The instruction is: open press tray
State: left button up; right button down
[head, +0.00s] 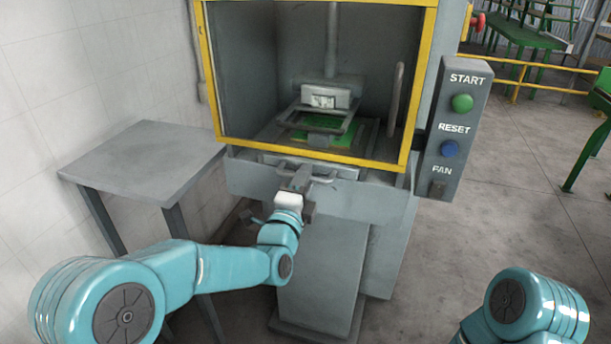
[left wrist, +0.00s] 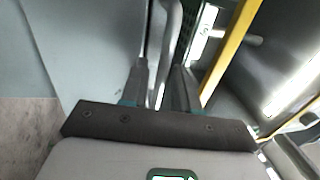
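The press tray's handle (head: 325,178) is a grey bar on the front of the press, just below the yellow frame. The tray front (head: 345,172) sits close against the press body. My left gripper (head: 302,176) is at the left part of the handle. In the left wrist view, the handle bar (left wrist: 172,30) runs down between the two fingers of my left gripper (left wrist: 161,80). Whether the fingers press on the bar I cannot tell. My right gripper is out of view; only part of my right arm shows at the lower right.
The press (head: 320,215) has a yellow-framed opening with a green plate (head: 340,133) inside. A control box (head: 455,130) with START, RESET and FAN stands at its right. A bare grey table (head: 145,160) stands at the left. Open floor (head: 500,225) lies to the right.

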pick_arm(q)
jog(key=shift+w+d+r, duration=0.15)
jog(key=shift+w, duration=0.3)
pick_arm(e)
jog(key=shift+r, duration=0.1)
pick_arm(q)
grip_shut()
